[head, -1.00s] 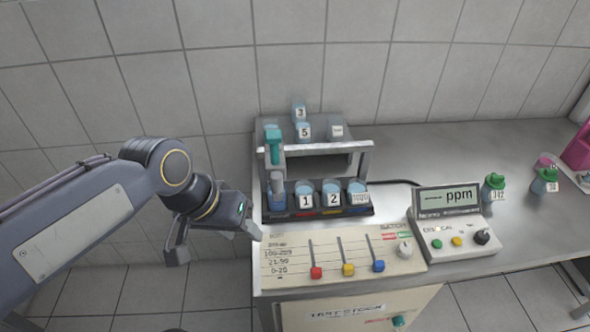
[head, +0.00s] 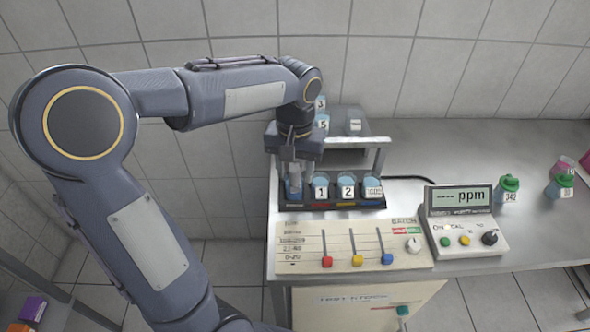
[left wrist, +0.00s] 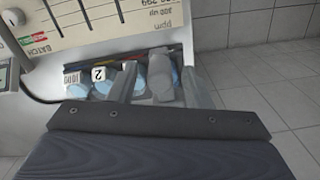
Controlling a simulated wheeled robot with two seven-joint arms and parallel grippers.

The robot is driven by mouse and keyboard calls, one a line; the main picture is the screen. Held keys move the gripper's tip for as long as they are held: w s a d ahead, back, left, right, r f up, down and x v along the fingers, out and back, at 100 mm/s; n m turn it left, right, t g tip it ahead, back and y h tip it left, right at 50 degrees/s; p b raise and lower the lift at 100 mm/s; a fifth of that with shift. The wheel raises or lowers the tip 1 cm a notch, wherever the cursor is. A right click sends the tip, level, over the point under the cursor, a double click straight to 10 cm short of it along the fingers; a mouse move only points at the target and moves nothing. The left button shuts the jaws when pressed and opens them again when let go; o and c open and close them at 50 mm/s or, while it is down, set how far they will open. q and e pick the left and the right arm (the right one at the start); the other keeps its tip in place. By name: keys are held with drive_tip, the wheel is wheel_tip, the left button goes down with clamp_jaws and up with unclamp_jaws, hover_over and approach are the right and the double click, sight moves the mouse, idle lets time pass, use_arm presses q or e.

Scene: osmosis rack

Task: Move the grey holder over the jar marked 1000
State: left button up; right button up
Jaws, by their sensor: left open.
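The grey holder (left wrist: 160,70) shows between the two open fingers of my left gripper (left wrist: 157,82) in the left wrist view. In the head view the gripper (head: 294,168) is at the left end of the rack, coming down from above, and hides most of the holder. The holder is over the leftmost jar, left of the jar marked 1 (head: 320,187). Whether the fingers touch it I cannot tell. The jar marked 1000 (head: 373,188) stands at the right end of the lower row; it also shows in the left wrist view (left wrist: 76,88). My right gripper is out of view.
The jar marked 2 (head: 347,188) stands between the jars marked 1 and 1000. The rack's upper shelf (head: 365,143) carries more jars. In front is a panel with coloured sliders (head: 300,235). A ppm meter (head: 462,215) and green-capped bottles (head: 507,188) stand to the right.

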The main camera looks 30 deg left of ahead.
use_arm(q)
drive_tip(key=shift+f, duration=0.45)
clamp_jaws()
